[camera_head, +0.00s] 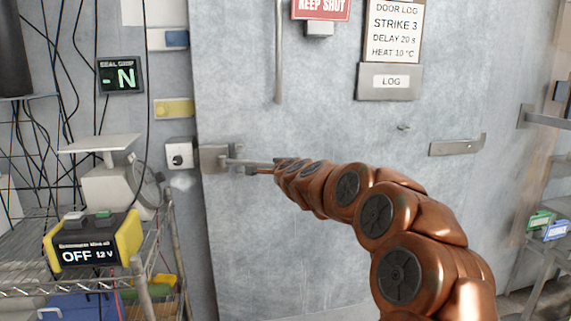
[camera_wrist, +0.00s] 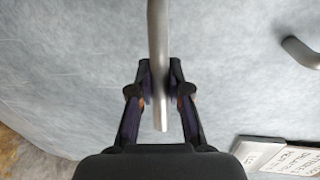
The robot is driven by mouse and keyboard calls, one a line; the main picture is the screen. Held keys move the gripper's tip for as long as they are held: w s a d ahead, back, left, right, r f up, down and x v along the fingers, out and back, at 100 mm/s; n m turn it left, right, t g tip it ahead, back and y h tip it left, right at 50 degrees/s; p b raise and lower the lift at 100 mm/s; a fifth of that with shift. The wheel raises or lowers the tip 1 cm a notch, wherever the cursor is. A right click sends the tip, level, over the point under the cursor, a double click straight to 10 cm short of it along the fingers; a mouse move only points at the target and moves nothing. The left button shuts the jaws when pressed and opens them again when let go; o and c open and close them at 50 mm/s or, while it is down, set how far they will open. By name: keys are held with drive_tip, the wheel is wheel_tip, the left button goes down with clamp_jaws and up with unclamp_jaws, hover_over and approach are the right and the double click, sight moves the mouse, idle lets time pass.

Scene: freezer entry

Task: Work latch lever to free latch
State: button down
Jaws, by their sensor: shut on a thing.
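The latch lever (camera_head: 245,163) is a grey metal bar that runs out to the right from a square latch plate (camera_head: 212,158) at the left edge of the grey door (camera_head: 330,230). It lies close to level in the head view. In the wrist view the lever (camera_wrist: 158,40) comes down from the top between the fingers. My gripper (camera_wrist: 160,85) is shut on the lever near its free end, with a dark finger on each side. In the head view my copper arm hides most of the gripper and the lever's end.
A vertical door handle (camera_head: 279,50) is above the lever. A metal bracket (camera_head: 458,146) is on the door's right. A wire shelf (camera_head: 60,292) at left holds a yellow-black unit (camera_head: 92,240) reading OFF 12 V. A switch box (camera_head: 180,154) is left of the latch. The door face below is clear.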

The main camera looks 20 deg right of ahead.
drive_tip(key=shift+a, duration=0.2)
drive_tip(key=c, duration=1.3)
unclamp_jaws()
drive_tip(key=shift+a, duration=0.15)
drive_tip(key=shift+c, duration=0.2)
drive_tip(key=shift+o, duration=1.2)
drive_tip(key=shift+d, duration=0.3)
drive_tip(key=shift+s, duration=0.1)
drive_tip(key=v, duration=1.1)
drive_tip(key=shift+s, duration=0.4)
drive_tip(key=shift+r, duration=0.1)
